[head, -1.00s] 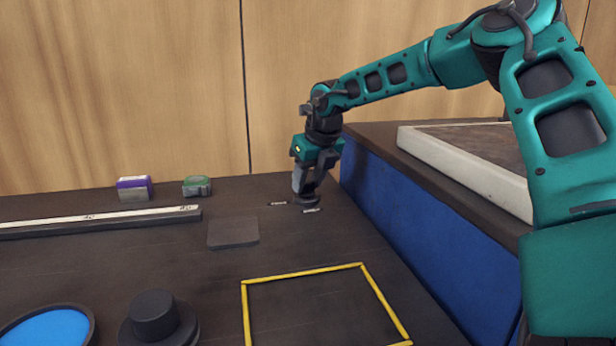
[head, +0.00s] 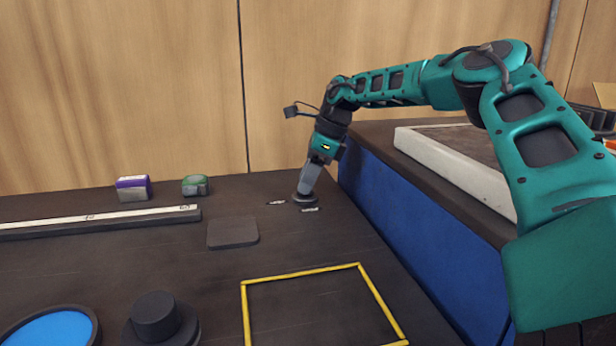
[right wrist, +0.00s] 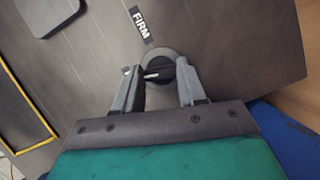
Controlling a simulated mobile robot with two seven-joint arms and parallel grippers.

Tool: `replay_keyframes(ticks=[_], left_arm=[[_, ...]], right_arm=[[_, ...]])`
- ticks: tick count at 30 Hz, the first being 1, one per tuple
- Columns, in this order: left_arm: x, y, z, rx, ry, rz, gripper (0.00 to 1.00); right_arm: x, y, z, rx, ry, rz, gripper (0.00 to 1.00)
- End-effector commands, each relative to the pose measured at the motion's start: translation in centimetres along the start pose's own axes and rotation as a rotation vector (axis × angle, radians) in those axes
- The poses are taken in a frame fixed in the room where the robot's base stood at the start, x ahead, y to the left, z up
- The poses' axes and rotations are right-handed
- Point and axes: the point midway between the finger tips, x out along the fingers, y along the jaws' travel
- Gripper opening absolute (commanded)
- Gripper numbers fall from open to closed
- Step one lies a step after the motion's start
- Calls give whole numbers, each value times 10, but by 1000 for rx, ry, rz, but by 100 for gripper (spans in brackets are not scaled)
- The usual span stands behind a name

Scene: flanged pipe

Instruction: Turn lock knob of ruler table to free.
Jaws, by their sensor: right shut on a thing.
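The lock knob (head: 303,201) is a small dark round knob at the table's far right corner. Two small pale labels lie by it, one left (head: 277,203) and one in front (head: 309,210). In the right wrist view one label (right wrist: 138,22) reads FIRM; the other is mostly hidden by a finger. The knob (right wrist: 172,62) has a white pointer mark (right wrist: 152,75), directed left there, not toward FIRM. My right gripper (head: 306,190) leans over the knob, its fingers (right wrist: 160,88) shut on it from both sides. My left gripper is out of view.
The dark table (head: 80,265) carries a long ruler (head: 100,220), a purple-white block (head: 133,188), a green-grey block (head: 195,185), a dark square pad (head: 232,232), a yellow frame (head: 301,273), a black knobbed disc (head: 155,318) and a blue dish (head: 50,328). A blue-sided bench (head: 420,230) borders the right.

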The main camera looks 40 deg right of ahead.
Motion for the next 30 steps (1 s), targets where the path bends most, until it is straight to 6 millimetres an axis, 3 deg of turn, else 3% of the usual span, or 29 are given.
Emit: replay_keyframes(ticks=[12, 30], left_arm=[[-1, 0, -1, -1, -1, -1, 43], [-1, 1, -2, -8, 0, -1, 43]], right_arm=[[0, -2, 1, -223, 0, 89, 10], [0, -2, 1, -277, 0, 109, 10]])
